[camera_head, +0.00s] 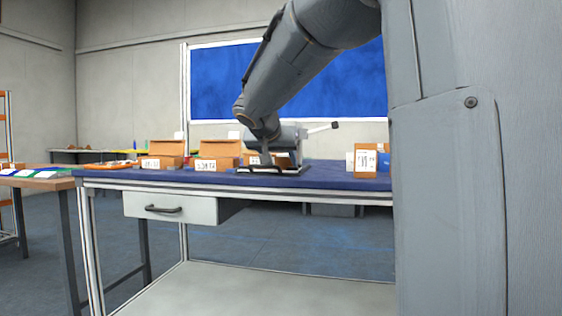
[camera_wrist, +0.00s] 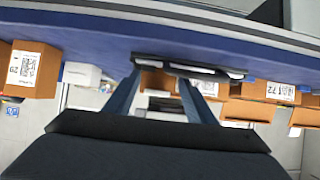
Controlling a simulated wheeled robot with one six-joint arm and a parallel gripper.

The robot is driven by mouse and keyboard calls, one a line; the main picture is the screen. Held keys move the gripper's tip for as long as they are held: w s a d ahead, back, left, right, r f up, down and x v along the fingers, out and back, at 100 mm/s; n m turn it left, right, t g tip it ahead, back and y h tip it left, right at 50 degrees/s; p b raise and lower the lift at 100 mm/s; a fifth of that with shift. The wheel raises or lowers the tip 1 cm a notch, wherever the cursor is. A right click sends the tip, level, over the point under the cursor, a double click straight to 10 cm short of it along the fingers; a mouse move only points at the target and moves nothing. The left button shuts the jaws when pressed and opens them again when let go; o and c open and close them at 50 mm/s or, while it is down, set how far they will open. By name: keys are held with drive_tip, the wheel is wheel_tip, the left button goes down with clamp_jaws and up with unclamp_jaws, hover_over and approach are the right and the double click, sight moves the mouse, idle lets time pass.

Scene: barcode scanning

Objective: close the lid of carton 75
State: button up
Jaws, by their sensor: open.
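Several brown cartons with white labels stand on the blue-topped table. In the head view, one carton (camera_head: 163,154) at left and another carton (camera_head: 218,153) beside it have raised lid panels. A third carton (camera_head: 253,158) is partly hidden behind my gripper (camera_head: 268,163). The number 75 cannot be read on any label. In the wrist view, my gripper (camera_wrist: 160,77) is open, its two blue-grey fingers apart. Brown carton surface (camera_wrist: 155,82) shows between them, with nothing visibly held. Whether the fingers touch it cannot be told.
A dark-edged flat item (camera_wrist: 187,68) lies near the fingertips. A grey device (camera_head: 290,140) stands behind my gripper. The table's front edge (camera_head: 130,183) is close.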

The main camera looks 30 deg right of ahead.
drive_tip(key=p+v, duration=0.1)
drive_tip(key=v, duration=0.6)
drive_tip(key=shift+s+a, duration=0.2)
drive_tip(key=shift+a, duration=0.05)
